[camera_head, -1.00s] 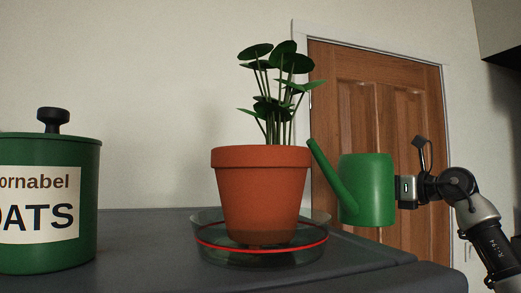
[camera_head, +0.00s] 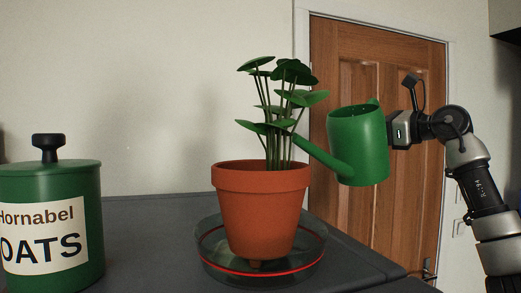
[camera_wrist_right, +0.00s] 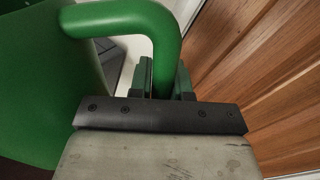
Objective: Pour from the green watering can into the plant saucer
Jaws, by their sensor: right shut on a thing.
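The green watering can (camera_head: 360,145) is in the air right of the plant in the head view, tilted left with its spout pointing up and left. The spout tip is near the leaves, above the pot rim in the picture; I cannot tell whether it touches them. The clear plant saucer (camera_head: 315,252) with a red ring is on the counter, under the terracotta pot (camera_head: 262,205). My right gripper (camera_head: 393,130) is shut on the can's handle, which also shows between its fingers in the right wrist view (camera_wrist_right: 155,30). No water shows. My left gripper is not in view.
A green oats canister (camera_head: 90,190) with a black knob is on the dark stone counter (camera_head: 150,235) at the left. The counter between it and the saucer is clear. A wooden door (camera_head: 415,75) is behind the can.

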